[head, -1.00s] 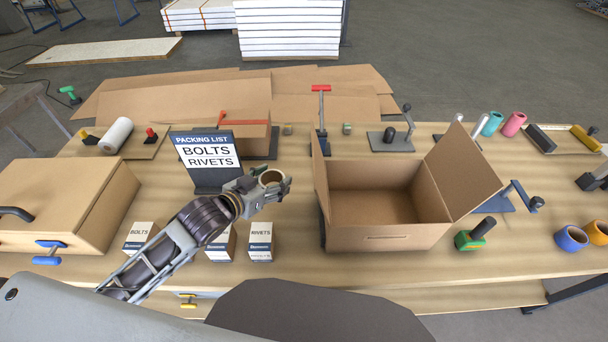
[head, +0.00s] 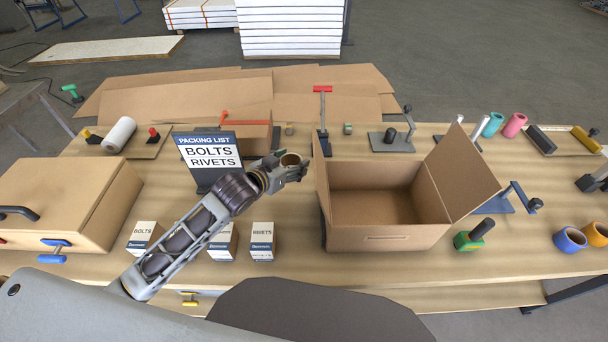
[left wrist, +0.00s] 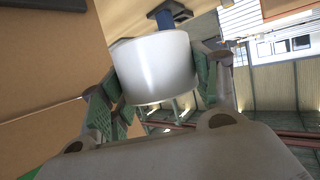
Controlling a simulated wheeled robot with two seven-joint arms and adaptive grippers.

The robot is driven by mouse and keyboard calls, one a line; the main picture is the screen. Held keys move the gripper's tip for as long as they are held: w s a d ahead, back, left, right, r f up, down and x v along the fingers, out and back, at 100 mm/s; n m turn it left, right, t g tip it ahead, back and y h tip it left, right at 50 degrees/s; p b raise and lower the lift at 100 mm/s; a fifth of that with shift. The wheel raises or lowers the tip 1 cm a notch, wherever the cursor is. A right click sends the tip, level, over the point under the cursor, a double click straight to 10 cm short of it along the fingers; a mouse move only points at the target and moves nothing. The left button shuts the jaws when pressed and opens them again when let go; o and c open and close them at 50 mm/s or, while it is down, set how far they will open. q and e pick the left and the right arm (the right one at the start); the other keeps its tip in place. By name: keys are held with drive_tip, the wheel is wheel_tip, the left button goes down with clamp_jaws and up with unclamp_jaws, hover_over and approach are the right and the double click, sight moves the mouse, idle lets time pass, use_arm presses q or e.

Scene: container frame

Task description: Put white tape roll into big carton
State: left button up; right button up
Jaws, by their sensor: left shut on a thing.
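The white tape roll (left wrist: 155,70) is held between the two green-padded fingers of my left gripper (left wrist: 158,88) in the left wrist view. My right gripper is not in view.
Small bolts and rivets boxes (head: 262,241) stand below my left arm. A packing list sign (head: 207,158) stands behind it. A green tape dispenser (head: 470,240) sits right of the big carton.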

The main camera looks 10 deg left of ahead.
use_arm(q)
hover_over(304, 183)
drive_tip(key=shift+f+p, duration=0.55)
drive_tip(key=shift+f, duration=3.65)
drive_tip(key=shift+f, duration=1.75)
drive_tip(key=shift+f, duration=0.1)
drive_tip(key=o, duration=1)
